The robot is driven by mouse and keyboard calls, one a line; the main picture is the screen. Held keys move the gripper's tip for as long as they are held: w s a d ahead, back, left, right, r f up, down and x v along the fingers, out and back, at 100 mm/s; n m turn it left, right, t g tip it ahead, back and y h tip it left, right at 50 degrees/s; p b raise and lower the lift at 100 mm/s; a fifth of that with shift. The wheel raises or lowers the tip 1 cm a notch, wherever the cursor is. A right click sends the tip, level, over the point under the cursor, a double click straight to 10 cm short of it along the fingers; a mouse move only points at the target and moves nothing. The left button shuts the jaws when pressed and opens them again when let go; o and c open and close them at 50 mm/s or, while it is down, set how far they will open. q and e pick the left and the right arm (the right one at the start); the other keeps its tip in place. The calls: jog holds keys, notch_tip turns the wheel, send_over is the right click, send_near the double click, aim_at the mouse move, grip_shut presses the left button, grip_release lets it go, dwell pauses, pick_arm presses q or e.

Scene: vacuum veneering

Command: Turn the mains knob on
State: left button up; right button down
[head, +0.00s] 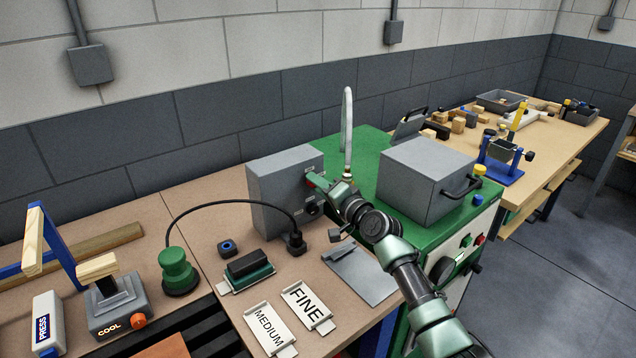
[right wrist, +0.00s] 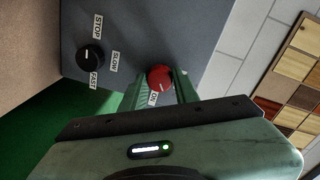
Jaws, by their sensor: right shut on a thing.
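The red mains knob (right wrist: 160,78) is on the face of a grey control box (right wrist: 140,35), with a label reading ON beside it. The grey box also shows in the head view (head: 272,190), standing on the bench. My right gripper (right wrist: 162,84) is shut on the red knob, with one green finger on either side of it. In the head view my right gripper (head: 318,182) reaches the box's right face and mostly hides the knob. My left gripper is not in view.
A black speed knob (right wrist: 90,58) marked STOP, SLOW and FAST sits on the same face. A black cable runs from a plug (head: 296,243) to a green-topped device (head: 178,268). A grey lidded box (head: 425,170) stands right of my arm.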

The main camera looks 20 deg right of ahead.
jog(key=shift+m+p, duration=1)
jog(key=shift+m, duration=2.1)
jog(key=shift+f, duration=0.1)
jog(key=c, duration=1.1)
grip_release()
jog(key=shift+d, duration=0.1)
jog(key=shift+o, duration=0.2)
jog(key=v, duration=0.8)
